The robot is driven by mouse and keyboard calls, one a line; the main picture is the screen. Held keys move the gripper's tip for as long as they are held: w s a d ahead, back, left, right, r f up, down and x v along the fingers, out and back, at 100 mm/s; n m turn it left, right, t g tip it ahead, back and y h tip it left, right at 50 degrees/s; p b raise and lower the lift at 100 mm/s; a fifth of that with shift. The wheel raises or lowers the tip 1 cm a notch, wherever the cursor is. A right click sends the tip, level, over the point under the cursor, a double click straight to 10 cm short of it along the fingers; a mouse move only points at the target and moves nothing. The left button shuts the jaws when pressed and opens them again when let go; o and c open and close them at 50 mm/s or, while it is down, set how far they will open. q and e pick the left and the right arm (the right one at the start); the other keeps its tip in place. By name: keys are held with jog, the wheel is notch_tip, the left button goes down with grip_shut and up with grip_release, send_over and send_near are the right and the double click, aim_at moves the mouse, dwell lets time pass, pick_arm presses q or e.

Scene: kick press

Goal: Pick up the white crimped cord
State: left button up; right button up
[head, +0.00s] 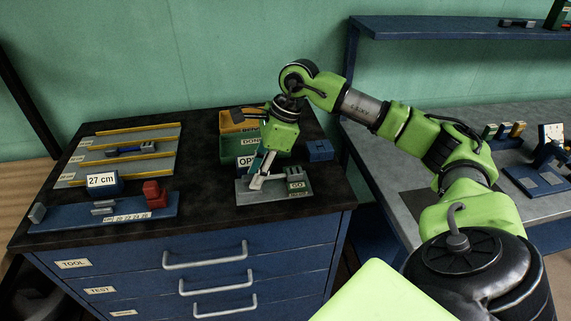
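My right gripper (261,175) points down over the grey GO block (246,195) on the dark bench top. Its fingertips are at or just above the block's left part. A small pale piece shows at the fingertips. I cannot tell whether it is a fingertip or part of the white crimped cord. No cord shows clearly anywhere else. The gap between the fingers is too small in view to judge. My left gripper is out of view.
Behind the gripper stand a green bin (270,148) and a yellow bin (233,121). A blue block (320,150) is to the right.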

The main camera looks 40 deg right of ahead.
grip_shut()
jog(key=shift+w+r, duration=0.1)
jog(key=shift+r, duration=0.05)
jog(key=shift+r+b, duration=0.25)
jog(key=shift+b, duration=0.05)
notch_tip(320, 180, up, 2)
jog(key=shift+r+b, duration=0.2)
jog(key=shift+b, duration=0.45)
jog(key=s+a+r+b, duration=0.3)
jog(key=s+a+r, duration=0.2)
jog(key=s+r, duration=0.4)
jog(key=s, duration=0.4)
jog(key=shift+a+r, duration=0.2)
jog(key=shift+r, duration=0.2)
